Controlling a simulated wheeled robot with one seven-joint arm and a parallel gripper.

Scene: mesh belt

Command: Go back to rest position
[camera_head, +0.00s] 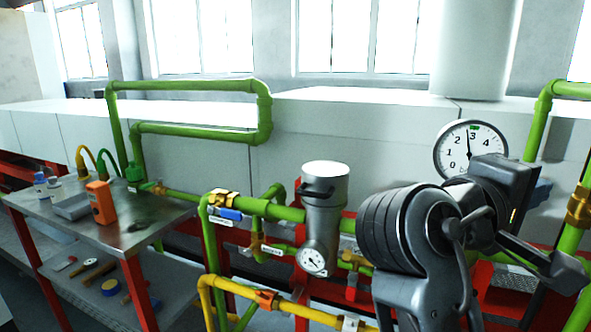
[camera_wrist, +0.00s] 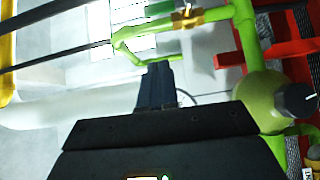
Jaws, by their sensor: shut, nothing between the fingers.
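My gripper (camera_wrist: 160,68) shows in the wrist view as two dark fingers pressed together, shut and empty. It points toward green pipes and touches nothing that I can see. In the head view my arm is folded at the right, in front of the pipework and below the round dial gauge (camera_head: 470,149). There the fingers are mostly hidden behind the wrist parts.
Green pipes (camera_head: 190,128) and a grey canister with a small gauge (camera_head: 323,225) stand close left of my arm. A yellow pipe (camera_head: 270,299) runs below. A metal table (camera_head: 150,228) at left carries an orange device (camera_head: 101,202) and a grey tray (camera_head: 72,207).

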